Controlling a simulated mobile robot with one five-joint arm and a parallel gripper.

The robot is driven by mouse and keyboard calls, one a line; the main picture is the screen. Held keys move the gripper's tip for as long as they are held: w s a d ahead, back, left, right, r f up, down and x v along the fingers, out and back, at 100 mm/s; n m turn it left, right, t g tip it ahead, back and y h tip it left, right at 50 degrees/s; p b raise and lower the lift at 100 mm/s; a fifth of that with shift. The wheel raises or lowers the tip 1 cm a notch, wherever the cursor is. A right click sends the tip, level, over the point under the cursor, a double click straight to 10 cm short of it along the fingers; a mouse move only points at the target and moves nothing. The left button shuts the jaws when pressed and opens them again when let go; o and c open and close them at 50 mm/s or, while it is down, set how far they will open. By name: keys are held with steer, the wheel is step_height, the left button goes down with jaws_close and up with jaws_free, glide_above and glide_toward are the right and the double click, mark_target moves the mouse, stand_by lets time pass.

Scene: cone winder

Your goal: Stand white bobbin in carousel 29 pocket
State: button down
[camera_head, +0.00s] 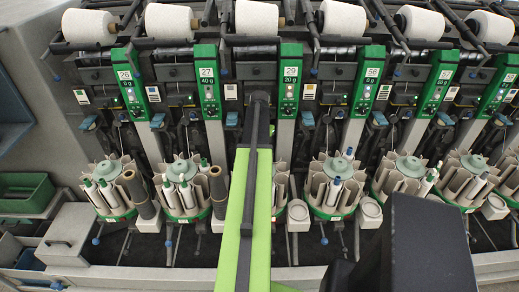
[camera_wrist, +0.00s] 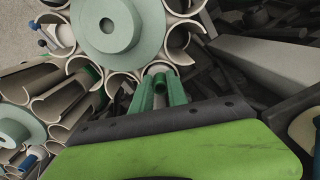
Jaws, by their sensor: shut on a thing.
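The number plate 29 (camera_head: 291,72) is on a green panel at the middle of the machine in the head view. The carousel (camera_head: 281,188) below it is mostly hidden behind my green arm. In the wrist view a carousel with a grey-green round hub (camera_wrist: 82,32) and beige pockets around it fills the upper left. My gripper (camera_wrist: 160,94) has its green fingers at the carousel's near rim, by a pocket (camera_wrist: 160,69). It is shut on the bobbin, of which only a small green end seems to show between the fingers. The bobbin's white body is hidden.
Neighbouring carousels stand to the left (camera_head: 182,190) and right (camera_head: 335,185), holding several bobbins. A second carousel (camera_wrist: 15,133) is at the lower left in the wrist view. A grey beam (camera_wrist: 262,62) runs close on the right. A green bin (camera_head: 25,193) is at far left.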

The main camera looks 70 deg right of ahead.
steer(key=shift+r, duration=0.1)
steer(key=shift+s+r+p, duration=0.1)
steer(key=shift+r+p, duration=0.4)
steer(key=shift+p, duration=0.1)
steer(key=shift+r, duration=0.1)
step_height(320, 180, up, 4)
steer(key=p, duration=0.4)
steer(key=shift+r, duration=0.15)
steer(key=shift+p, duration=0.3)
step_height(320, 180, up, 4)
steer(key=p, duration=0.4)
steer(key=shift+r, duration=0.25)
step_height(320, 180, up, 4)
steer(key=p, duration=0.5)
steer(key=shift+r, duration=0.25)
